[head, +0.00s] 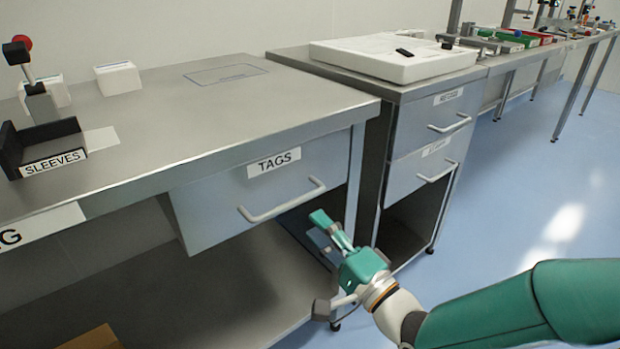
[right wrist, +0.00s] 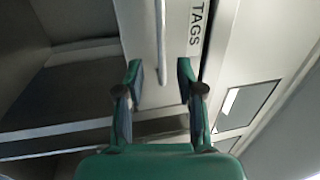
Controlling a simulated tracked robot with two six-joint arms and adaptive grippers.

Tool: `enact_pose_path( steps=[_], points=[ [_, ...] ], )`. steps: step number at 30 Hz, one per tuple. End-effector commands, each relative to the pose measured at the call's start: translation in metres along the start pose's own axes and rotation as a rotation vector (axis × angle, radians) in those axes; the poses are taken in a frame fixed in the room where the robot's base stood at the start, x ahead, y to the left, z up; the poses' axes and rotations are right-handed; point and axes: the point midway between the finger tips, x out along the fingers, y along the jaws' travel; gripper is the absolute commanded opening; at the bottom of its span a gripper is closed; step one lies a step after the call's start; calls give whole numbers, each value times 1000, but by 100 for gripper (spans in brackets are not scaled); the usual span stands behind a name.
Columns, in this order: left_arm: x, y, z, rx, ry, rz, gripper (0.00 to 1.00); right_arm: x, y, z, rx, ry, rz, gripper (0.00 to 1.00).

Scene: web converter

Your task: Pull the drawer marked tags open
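The drawer marked TAGS (head: 262,185) hangs under the metal bench top and looks shut or nearly so. Its pale bar handle (head: 282,201) runs across the front, below the TAGS label (head: 274,162). In the right wrist view the handle (right wrist: 161,42) stands upright ahead of my fingertips, between their lines, with the label (right wrist: 198,25) to its right. My right gripper (head: 328,227) is open, close to the right end of the handle and below it in the head view; the wrist view (right wrist: 160,80) shows nothing held. My left gripper is not in view.
A metal bench top (head: 190,120) lies above the drawer, with a black SLEEVES holder (head: 45,150) at left. A cabinet with two handled drawers (head: 432,120) stands at right, a white device (head: 390,57) on top. Open blue floor (head: 520,190) lies at right.

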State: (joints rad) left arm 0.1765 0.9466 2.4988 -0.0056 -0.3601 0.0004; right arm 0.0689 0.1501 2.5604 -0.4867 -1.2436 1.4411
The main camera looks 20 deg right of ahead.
Motion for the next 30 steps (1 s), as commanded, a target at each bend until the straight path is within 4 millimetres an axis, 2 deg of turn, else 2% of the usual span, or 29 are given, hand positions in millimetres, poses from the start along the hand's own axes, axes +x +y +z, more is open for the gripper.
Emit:
enact_pose_path(
  steps=[1,6,12,18,26,30],
  points=[
    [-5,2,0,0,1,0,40,7,-1,2,1,-1,-1,37],
    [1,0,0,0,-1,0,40,42,1,3,0,0,-5,37],
    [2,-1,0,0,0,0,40,71,1,2,-1,2,-4,37],
    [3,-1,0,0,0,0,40,82,0,2,-1,3,-3,37],
    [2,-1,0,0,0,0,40,83,0,2,0,3,-2,37],
    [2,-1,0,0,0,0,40,83,0,2,0,2,-2,14]
  ],
)
